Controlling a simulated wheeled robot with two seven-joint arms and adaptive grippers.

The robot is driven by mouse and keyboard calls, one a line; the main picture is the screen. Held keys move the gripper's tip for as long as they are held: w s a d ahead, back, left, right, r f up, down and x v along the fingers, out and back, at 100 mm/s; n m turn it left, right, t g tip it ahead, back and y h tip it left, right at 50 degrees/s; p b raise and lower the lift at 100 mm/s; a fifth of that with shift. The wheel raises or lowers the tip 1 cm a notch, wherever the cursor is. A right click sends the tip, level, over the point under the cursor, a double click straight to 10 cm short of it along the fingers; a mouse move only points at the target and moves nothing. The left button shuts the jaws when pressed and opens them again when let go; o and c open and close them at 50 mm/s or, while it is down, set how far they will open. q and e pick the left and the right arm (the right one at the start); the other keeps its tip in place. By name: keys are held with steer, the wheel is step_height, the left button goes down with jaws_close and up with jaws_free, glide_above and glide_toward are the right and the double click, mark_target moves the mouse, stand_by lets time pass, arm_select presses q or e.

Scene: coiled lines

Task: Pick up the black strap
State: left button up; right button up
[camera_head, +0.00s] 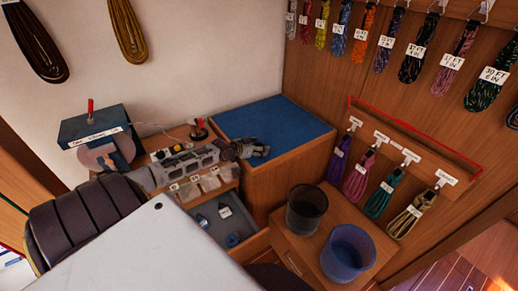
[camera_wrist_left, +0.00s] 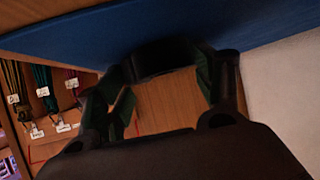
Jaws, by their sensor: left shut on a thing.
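My left gripper (camera_head: 262,150) reaches in from the left, low at the front edge of the blue-topped cabinet. In the left wrist view its fingers (camera_wrist_left: 166,76) are spread around a thick, dark, curved piece and are shut on it. This piece, which looks like the black strap (camera_wrist_left: 165,56), lies against the blue surface; its ends are hidden by the fingers. In the head view the strap cannot be told apart from the dark fingertips. My right gripper is not in view.
The blue top (camera_head: 275,117) is otherwise clear. An open drawer (camera_head: 240,243) with small blue items is below the arm. A black bin (camera_head: 306,209) and a blue bin (camera_head: 347,253) stand at right. Labelled coils hang on the wooden wall.

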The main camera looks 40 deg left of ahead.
arm_select(q)
step_height(320, 180, up, 10)
stand_by(0.6)
stand_by(0.5)
